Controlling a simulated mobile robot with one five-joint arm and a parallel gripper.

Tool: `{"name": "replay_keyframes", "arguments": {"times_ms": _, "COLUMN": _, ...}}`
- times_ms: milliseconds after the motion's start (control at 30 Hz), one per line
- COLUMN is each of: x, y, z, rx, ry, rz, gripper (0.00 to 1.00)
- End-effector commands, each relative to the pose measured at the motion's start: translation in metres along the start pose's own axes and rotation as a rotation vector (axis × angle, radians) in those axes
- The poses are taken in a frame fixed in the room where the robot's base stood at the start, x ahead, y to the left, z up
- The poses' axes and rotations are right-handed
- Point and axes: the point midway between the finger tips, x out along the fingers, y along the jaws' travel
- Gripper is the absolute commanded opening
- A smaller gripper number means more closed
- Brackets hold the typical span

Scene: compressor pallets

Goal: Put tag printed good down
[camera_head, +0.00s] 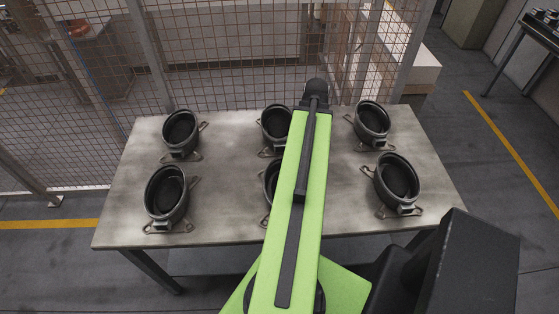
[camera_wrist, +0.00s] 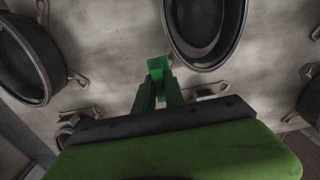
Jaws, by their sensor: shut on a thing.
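My gripper (camera_wrist: 158,84) is in the wrist view, its two green fingers closed together on a small green piece (camera_wrist: 157,64). This piece looks like the tag; no printing on it can be read. It is held above the grey tabletop (camera_wrist: 115,60), beside and left of a dark round compressor pot (camera_wrist: 207,30). Whether it touches the table cannot be told. In the head view my green arm reaches over the table and hides the gripper and the tag.
Several dark pots with wire-like feet stand in two rows on the table (camera_head: 228,195), among them a left front one (camera_head: 166,193) and a right front one (camera_head: 397,180). Bare tabletop lies between the columns. A mesh fence (camera_head: 230,50) stands behind the table.

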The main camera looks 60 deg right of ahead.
Motion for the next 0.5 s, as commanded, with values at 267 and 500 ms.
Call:
{"name": "replay_keyframes", "arguments": {"times_ms": 267, "x": 0.009, "y": 0.068, "z": 0.0, "rx": 0.014, "ry": 0.0, "rz": 0.0, "gripper": 0.0}}
{"name": "replay_keyframes", "arguments": {"times_ms": 500, "x": 0.029, "y": 0.052, "z": -0.011, "rx": 0.012, "ry": 0.0, "rz": 0.0, "gripper": 0.0}}
